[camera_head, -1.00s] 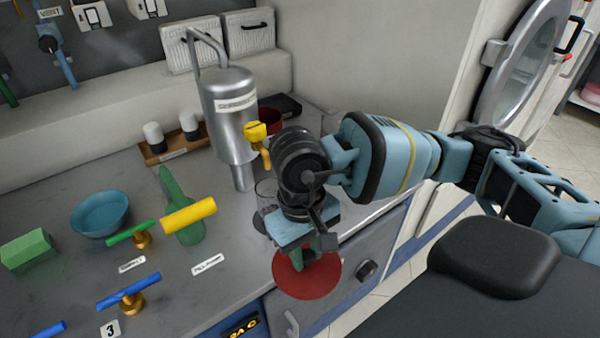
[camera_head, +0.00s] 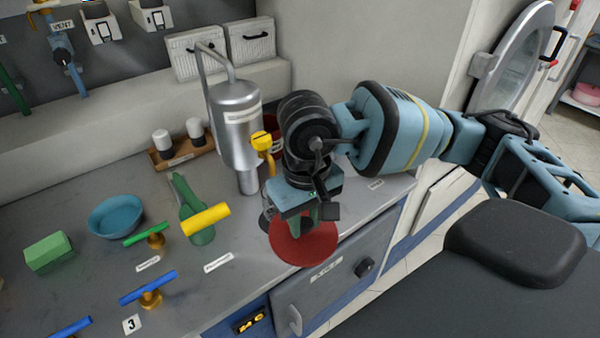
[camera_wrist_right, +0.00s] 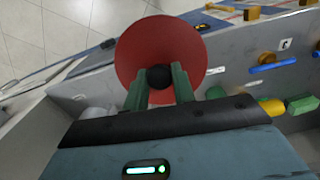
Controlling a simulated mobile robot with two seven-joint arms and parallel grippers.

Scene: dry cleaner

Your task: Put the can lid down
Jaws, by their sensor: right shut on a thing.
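The can lid is a red disc (camera_head: 304,243) with a dark round knob, which shows in the right wrist view (camera_wrist_right: 136,52). My right gripper (camera_head: 303,213) is shut on the knob, its green fingers (camera_wrist_right: 160,82) on either side of it. The lid hangs below the gripper near the counter's front edge, over the drawer front in the head view. I cannot tell whether it touches the counter. My left gripper is not in view.
A steel tank with a yellow tap (camera_head: 236,125) stands behind the gripper, with a dark red container (camera_head: 273,124) partly hidden beside it. Valve handles (camera_head: 148,287) rise from the counter.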

